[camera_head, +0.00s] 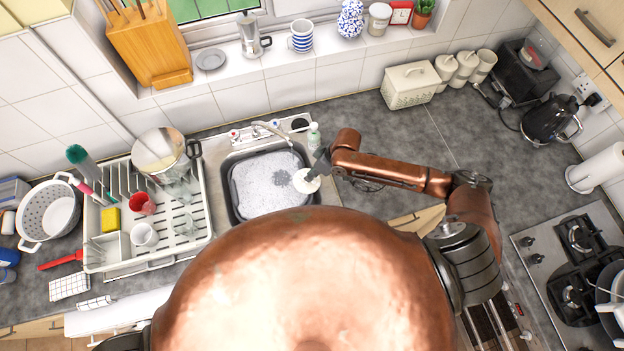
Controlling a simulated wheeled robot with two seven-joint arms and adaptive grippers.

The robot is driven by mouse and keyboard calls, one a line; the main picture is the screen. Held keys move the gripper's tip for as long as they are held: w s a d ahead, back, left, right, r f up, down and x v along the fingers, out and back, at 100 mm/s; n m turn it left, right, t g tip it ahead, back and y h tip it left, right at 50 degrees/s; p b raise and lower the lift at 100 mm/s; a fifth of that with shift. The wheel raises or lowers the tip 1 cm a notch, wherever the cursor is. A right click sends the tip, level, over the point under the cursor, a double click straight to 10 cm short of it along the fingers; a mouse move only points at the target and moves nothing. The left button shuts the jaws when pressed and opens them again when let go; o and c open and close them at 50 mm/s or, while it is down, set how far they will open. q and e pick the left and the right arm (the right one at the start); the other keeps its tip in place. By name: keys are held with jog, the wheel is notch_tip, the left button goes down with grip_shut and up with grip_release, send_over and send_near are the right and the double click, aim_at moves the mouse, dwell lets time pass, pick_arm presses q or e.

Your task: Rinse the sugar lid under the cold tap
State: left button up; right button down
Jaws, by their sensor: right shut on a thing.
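A round cream lid (304,182) is held by my right gripper (317,171) over the right side of the sink (233,208). The gripper is shut on the lid's upper right side. Below and left of it, a grey washing-up bowl full of white suds (262,186) fills most of the sink. The curved tap spout (270,132) is at the sink's back edge, up and left of the lid, apart from it. I see no clear water stream. My left gripper is not in view.
A dish rack (205,237) with a pot (158,152), a red cup (141,203) and a white mug (144,235) stands left of the sink. A soap bottle (314,136) stands behind my gripper. Cream canisters (466,64) stand at the back right. The worktop (400,128) right of the sink is clear.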

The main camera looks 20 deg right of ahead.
jog(key=w+f+b, duration=0.2)
jog(key=w+b, duration=0.5)
jog(key=w, duration=0.4)
jog(key=shift+d+f, duration=0.15)
jog(key=shift+d, duration=0.25)
dwell(0.6)
jog(key=shift+d+p, duration=0.35)
jog(key=shift+d, duration=0.05)
jog(key=shift+a, duration=0.2)
jog(key=shift+a+p, duration=0.3)
jog(key=shift+a, duration=0.15)
